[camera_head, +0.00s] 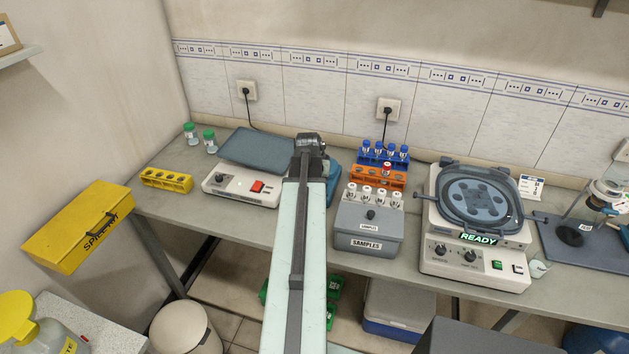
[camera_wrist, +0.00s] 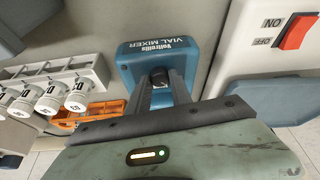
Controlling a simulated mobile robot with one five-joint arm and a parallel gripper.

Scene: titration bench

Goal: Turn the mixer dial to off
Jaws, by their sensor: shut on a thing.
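The blue vial mixer (camera_wrist: 200,50) is at the top centre of the wrist view, with "VIAL MIXER" printed on its face. In the head view a part of the mixer (camera_head: 334,184) shows right of my arm, which hides the rest. Its dark dial (camera_wrist: 159,76) sits below the lettering, between my fingertips. My gripper (camera_wrist: 161,82) is shut on the dial. The dial's pointer and setting marks cannot be made out. In the head view my wrist is above the mixer and my fingertips are hidden.
Left of the mixer in the head view is a white device with a red switch (camera_head: 257,186); the switch (camera_wrist: 296,32) is marked ON and OFF in the wrist view. To the right stand an orange rack (camera_head: 378,177), a grey samples box (camera_head: 368,228) and a machine reading READY (camera_head: 478,239).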

